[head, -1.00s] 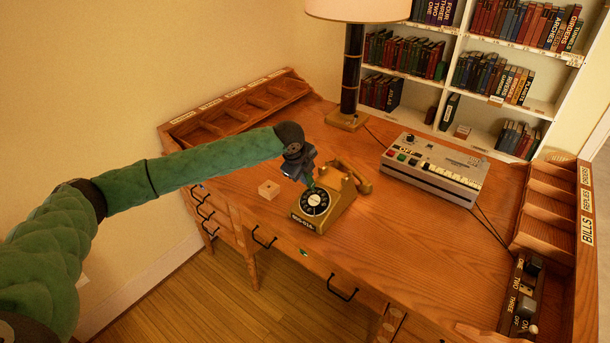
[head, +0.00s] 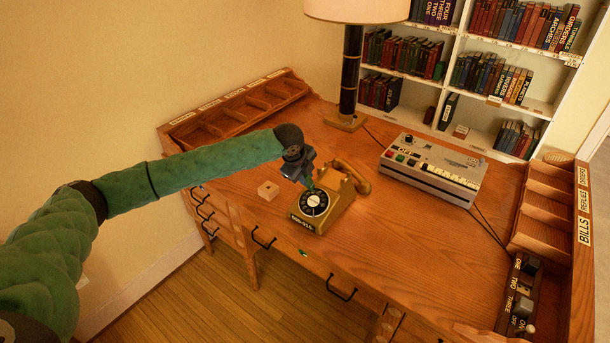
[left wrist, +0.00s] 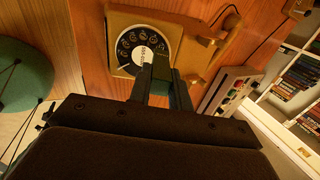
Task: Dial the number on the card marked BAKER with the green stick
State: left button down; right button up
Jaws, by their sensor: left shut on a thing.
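The telephone (head: 335,205) is yellow-brown with a black rotary dial (head: 314,203). It stands near the front edge of the desk, its handset (head: 349,176) at its right. In the left wrist view the telephone (left wrist: 172,30) and its dial (left wrist: 133,46) also show, partly behind my fingers. My left gripper (head: 308,182) is shut just above the dial's upper edge. A small bit of green at its tips looks like the green stick (head: 311,187), mostly hidden; whether it touches the dial I cannot tell. I see no card marked BAKER. My right gripper is not in view.
A grey machine with buttons (head: 433,170) stands to the right. A lamp (head: 352,75) stands behind. Pigeonhole racks line the left (head: 235,105) and right (head: 545,200) sides.

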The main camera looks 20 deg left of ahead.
pick_arm(q)
jog(key=shift+p, duration=0.5)
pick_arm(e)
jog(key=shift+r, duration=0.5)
pick_arm(q)
jog(key=shift+w+d+f, duration=0.1)
jog(key=shift+w+f, duration=0.1)
jog(key=shift+f, duration=0.3)
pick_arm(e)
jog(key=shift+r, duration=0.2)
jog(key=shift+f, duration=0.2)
